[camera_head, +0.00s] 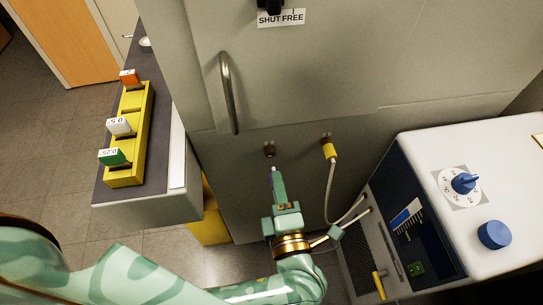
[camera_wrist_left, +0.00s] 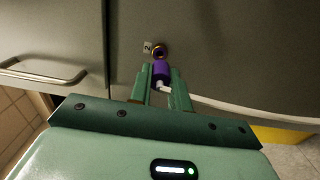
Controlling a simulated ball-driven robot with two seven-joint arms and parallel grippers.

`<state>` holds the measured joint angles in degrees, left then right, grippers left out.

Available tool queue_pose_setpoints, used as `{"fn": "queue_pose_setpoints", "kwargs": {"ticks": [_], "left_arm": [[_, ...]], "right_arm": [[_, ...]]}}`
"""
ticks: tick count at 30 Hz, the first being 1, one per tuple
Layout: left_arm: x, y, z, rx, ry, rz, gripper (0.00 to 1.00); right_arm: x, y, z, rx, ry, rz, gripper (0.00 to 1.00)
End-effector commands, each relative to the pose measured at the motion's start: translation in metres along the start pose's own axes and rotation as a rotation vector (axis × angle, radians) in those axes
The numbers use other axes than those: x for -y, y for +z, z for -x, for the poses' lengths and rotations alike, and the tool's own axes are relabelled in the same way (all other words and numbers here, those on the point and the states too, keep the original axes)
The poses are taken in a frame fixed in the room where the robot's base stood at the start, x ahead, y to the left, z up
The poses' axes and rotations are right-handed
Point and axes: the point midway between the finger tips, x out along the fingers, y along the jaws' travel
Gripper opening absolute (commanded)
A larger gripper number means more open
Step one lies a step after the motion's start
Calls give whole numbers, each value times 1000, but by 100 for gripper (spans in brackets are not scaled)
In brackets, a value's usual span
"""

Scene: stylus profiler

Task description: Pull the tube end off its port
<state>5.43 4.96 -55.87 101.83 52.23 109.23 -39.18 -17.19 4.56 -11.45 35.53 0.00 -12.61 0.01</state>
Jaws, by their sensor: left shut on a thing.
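My left gripper (camera_head: 275,178) is shut on the purple tube end (camera_wrist_left: 160,70), with the fingers on either side of it. A short piece of white tube (camera_wrist_left: 163,86) shows below the purple end in the left wrist view. The port (camera_head: 270,151) is a small round fitting on the grey cabinet front; in the wrist view it (camera_wrist_left: 159,50) has a brass-coloured rim beside a small number label. In the head view, bare panel shows between the port and the purple tip, so they look apart. My right gripper is not in view.
A yellow tube end (camera_head: 330,151) sits on a second port to the right, its tube running down to the white instrument with blue knobs (camera_head: 493,235). A metal handle (camera_head: 229,92) stands out above left. A yellow rack (camera_head: 128,135) with tagged blocks stands on the left bench.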

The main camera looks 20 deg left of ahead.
Motion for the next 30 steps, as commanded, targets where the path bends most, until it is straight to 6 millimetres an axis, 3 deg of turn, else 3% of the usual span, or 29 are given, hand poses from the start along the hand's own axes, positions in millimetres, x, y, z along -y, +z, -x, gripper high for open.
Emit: {"fn": "queue_pose_setpoints", "kwargs": {"ticks": [7,21,30], "left_arm": [[-4,0,4,0,0,0,0],[-31,0,47,0,0,1,0],[-30,0,50,0,0,0,0]], "right_arm": [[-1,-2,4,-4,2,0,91],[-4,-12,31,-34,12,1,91],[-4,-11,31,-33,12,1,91]]}}
